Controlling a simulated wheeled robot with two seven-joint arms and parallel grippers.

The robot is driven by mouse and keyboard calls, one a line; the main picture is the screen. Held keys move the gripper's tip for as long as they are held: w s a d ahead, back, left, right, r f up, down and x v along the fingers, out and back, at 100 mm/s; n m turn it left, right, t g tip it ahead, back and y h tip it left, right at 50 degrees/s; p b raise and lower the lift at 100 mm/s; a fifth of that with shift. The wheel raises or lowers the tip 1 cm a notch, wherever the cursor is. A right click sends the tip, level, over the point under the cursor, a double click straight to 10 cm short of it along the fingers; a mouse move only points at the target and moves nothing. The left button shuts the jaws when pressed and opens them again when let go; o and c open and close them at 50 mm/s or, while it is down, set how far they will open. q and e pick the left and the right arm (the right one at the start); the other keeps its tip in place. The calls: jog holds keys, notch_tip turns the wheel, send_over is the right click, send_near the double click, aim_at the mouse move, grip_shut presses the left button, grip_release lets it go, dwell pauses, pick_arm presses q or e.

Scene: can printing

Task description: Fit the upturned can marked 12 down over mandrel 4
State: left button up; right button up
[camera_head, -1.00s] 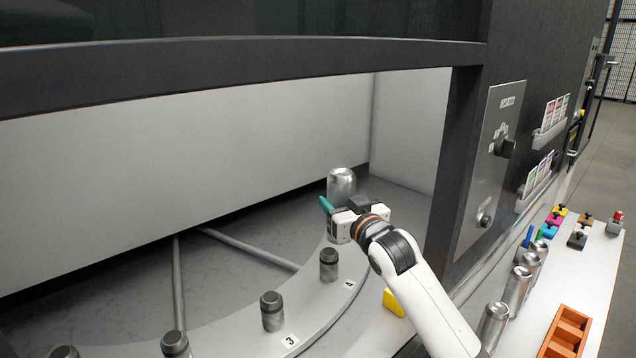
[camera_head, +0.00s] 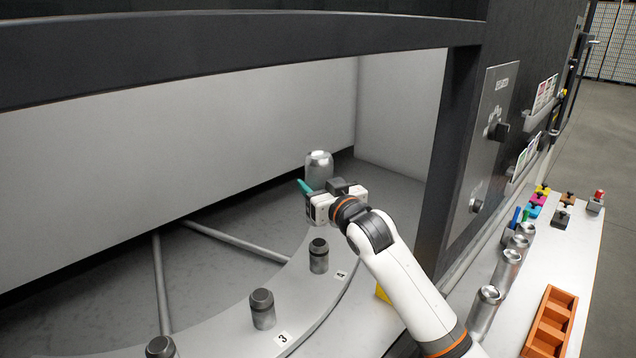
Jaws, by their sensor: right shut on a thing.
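A shiny silver can (camera_head: 319,166) is in my right gripper (camera_head: 314,188), which is shut on it by its lower part. The can looks upright, closed rounded end up; its marking cannot be read. Mandrel 4 (camera_head: 319,257) is a dark-capped post on the curved grey ring, beside the label 4 (camera_head: 342,275). In the picture the can shows directly above mandrel 4, apart from it and seemingly farther back. The gripper hides the can's lower edge. My left gripper is not in view.
Mandrel 3 (camera_head: 263,310) and another post (camera_head: 160,347) stand along the ring (camera_head: 225,335). The machine's dark frame post (camera_head: 447,165) stands right of my arm. On the white side table are several cans (camera_head: 506,270) and an orange tray (camera_head: 541,338).

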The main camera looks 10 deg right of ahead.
aim_at(320, 244)
jog(key=shift+f+b, duration=1.3)
jog(key=shift+f, duration=1.35)
jog(key=shift+p, duration=0.75)
jog(key=shift+f+b, duration=2.5)
jog(key=shift+f, duration=2.1)
jog(key=o, duration=1)
jog(key=shift+r, duration=0.1)
jog(key=shift+s+d, duration=0.15)
jog(key=shift+s, duration=0.4)
jog(key=b+v, duration=0.2)
jog(key=v, duration=0.9)
jog(key=shift+b, duration=0.3)
